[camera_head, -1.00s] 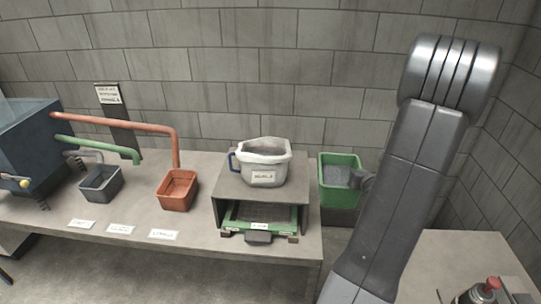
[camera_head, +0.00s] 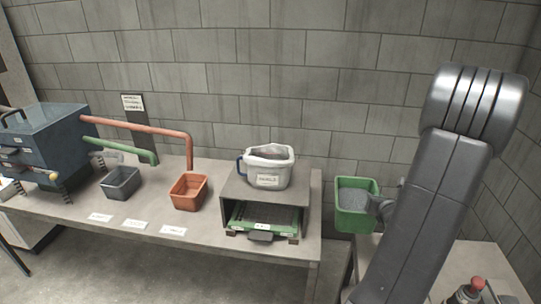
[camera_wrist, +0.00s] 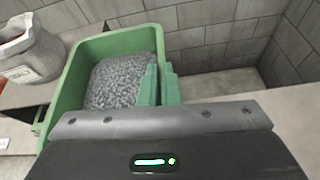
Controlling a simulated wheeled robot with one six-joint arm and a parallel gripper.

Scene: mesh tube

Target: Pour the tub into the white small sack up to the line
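The green tub (camera_head: 345,219) hangs to the right of the long bench, roughly upright and partly full of grey granules. My gripper (camera_head: 382,207) is at the tub's right side and appears shut on it; the fingertips are hard to make out. In the wrist view, the tub (camera_wrist: 72,92) is just ahead of my gripper, with green upright pieces at its near wall. The white small sack (camera_head: 268,181) stands open on a grey stand, left of the tub and apart from it. It has a label and a blue handle. The line inside it cannot be made out.
The grey stand (camera_head: 233,188) holds a green tray (camera_head: 262,218) beneath the sack. An orange bin (camera_head: 188,204) and a grey bin (camera_head: 121,188) stand farther left, near pipes from a blue machine (camera_head: 40,150). A red-topped object (camera_head: 477,286) is on the right table. A block wall stands behind.

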